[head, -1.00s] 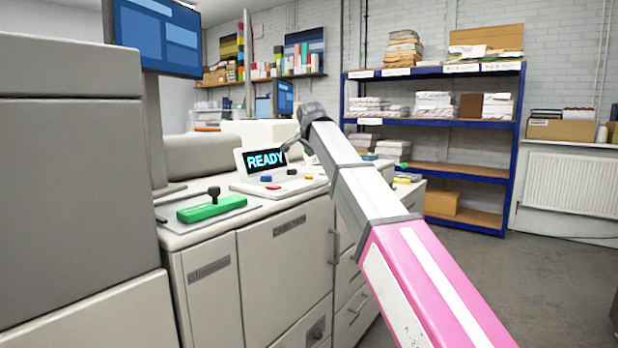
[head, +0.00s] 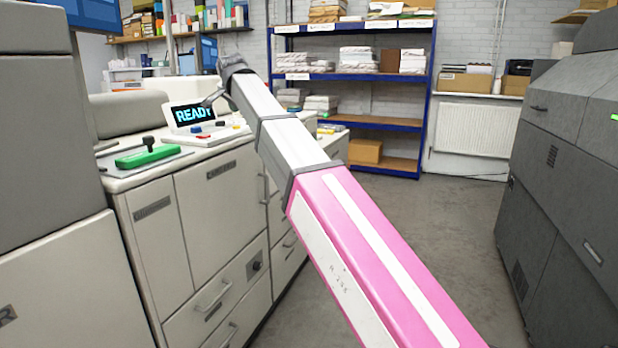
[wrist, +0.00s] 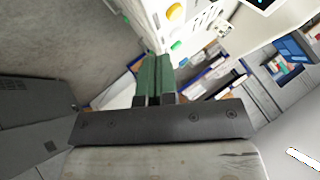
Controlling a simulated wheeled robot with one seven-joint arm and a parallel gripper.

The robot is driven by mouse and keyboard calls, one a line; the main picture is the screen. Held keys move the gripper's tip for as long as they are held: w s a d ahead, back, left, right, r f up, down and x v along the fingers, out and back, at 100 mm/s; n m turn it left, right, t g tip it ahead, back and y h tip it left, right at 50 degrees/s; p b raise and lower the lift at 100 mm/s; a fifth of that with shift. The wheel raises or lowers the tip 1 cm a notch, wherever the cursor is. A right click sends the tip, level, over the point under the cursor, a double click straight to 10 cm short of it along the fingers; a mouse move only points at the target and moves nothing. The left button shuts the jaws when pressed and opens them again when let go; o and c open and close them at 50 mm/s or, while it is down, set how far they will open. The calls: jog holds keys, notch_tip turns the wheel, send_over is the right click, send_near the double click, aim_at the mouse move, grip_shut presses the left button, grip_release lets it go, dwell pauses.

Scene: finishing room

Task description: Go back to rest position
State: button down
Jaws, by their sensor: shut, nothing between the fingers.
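My gripper (wrist: 153,78) shows in the wrist view, with its two green fingers together and nothing between them. In the head view my pink and white arm reaches up and left from the lower right, its far end in front of the machine's control panel. The gripper itself is hard to make out there, partly hidden behind the arm's end. The control panel with a READY screen (head: 194,114) and coloured buttons sits on the pale machine (head: 222,195). In the wrist view, a yellow button (wrist: 175,12) shows close to the fingers.
A blue shelving rack (head: 424,130) with paper stacks stands at the back. A dark grey machine (head: 565,190) stands at right. Grey floor (head: 420,215) is open between the machines. A radiator (head: 474,138) is on the back wall.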

jog(key=s+d+f+n+g+h, duration=0.1)
jog(key=d+f, duration=0.7)
jog(key=f, duration=0.4)
jog(key=s+d+f+n+g, duration=0.1)
jog(key=d+f+g, duration=0.1)
jog(key=d+f, duration=0.75)
jog(key=s+d+f+n+g+h, duration=0.1)
jog(key=d+f, duration=0.5)
jog(key=f, duration=0.8)
jog(key=s+d+f+n+g, duration=0.1)
jog(key=s+d+f+g, duration=0.1)
jog(key=s+d+f, duration=0.8)
jog(key=s+d+f+n+g, duration=0.2)
jog(key=s+d+f, duration=0.8)
jog(key=f, duration=0.6)
jog(key=shift+s+d+g, duration=0.3)
jog(key=shift+s+g, duration=0.2)
jog(key=shift+s, duration=0.75)
